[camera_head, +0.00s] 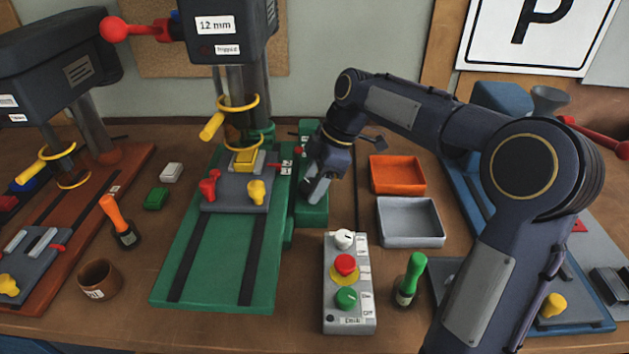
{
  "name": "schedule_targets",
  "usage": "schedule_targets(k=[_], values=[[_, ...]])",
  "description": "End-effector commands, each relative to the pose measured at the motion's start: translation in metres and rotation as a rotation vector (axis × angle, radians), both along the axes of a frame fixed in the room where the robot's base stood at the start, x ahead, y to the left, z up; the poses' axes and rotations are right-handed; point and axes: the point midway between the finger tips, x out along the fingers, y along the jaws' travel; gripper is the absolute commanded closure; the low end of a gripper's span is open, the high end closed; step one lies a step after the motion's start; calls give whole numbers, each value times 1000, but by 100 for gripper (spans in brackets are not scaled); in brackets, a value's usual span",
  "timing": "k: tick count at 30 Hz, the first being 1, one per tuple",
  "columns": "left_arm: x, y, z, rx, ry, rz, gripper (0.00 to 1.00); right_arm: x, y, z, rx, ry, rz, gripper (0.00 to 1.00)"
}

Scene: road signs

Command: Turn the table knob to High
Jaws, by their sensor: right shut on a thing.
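The green drill press base (220,285) stands in the middle with a grey vise (235,190) on its table. White labels (286,168), too small to read, sit at the right edge of the table. My right gripper (313,192) points down at the green block (312,214) just right of that table. It is shut on what seems to be the table knob, which the fingers and wrist hide, so its setting cannot be read. My left gripper is not in view.
A grey control box (349,305) with white, red and green knobs stands in front. Orange (397,174) and grey (410,222) trays lie to the right. A green-handled tool (410,278) stands beside the box. A brown cup (98,280) is at left.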

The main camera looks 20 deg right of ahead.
Motion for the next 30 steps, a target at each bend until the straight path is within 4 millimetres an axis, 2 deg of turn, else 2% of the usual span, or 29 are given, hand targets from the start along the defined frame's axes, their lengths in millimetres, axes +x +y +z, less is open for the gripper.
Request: schedule_targets(k=[15,30], values=[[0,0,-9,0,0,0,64,-3,1,-1,-1,1,-398,71],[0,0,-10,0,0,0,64,-4,2,-1,-1,2,-642,71]])
